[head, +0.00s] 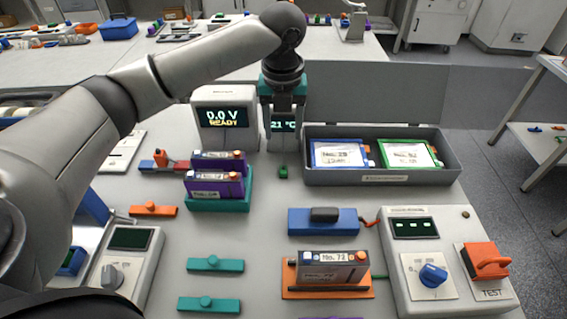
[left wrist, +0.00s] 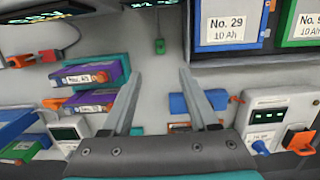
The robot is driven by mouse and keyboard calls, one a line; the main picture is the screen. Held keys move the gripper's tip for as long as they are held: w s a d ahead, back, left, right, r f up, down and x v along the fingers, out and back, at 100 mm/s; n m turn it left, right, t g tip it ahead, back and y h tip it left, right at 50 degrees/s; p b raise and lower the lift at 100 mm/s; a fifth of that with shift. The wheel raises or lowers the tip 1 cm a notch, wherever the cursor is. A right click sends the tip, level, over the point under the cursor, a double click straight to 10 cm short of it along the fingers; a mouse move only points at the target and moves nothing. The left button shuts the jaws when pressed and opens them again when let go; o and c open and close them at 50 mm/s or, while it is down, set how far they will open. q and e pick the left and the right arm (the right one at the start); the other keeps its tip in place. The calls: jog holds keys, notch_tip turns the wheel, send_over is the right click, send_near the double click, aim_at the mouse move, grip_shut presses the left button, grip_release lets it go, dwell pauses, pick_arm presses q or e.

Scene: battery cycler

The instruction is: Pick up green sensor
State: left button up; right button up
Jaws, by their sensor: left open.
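The green sensor (head: 283,172) is a small dark-green block on the bench, just in front of the temperature display (head: 284,126). In the left wrist view the green sensor (left wrist: 160,46) lies beyond the fingertips, between their lines, with a thin cable running up from it. My left gripper (head: 283,112) points down above and behind the sensor in the head view, partly covering the display. In the left wrist view its two fingers (left wrist: 160,88) are spread wide with nothing between them. My right gripper is not in view.
A grey bin (head: 380,178) with blue and green battery packs stands to the right. A teal tray (head: 220,204) with purple packs stands to the left. A blue block (head: 322,222) and a battery on an orange base (head: 327,292) lie nearer. Bench around the sensor is clear.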

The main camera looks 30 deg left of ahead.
pick_arm(q)
jog(key=b, duration=0.1)
send_over(283, 169)
jog(key=s, duration=0.1)
jog(key=f, duration=0.7)
jog(key=shift+s+d+f, duration=0.1)
jog(key=shift+s+d, duration=0.1)
jog(key=shift+d, duration=0.15)
jog(key=f, duration=0.2)
jog(key=w+f+b, duration=0.1)
jog(key=f, duration=0.1)
jog(key=f+b, duration=0.1)
jog(key=f, duration=0.1)
jog(key=shift+w+a+f, duration=0.15)
jog(key=shift+a, duration=0.15)
grip_shut()
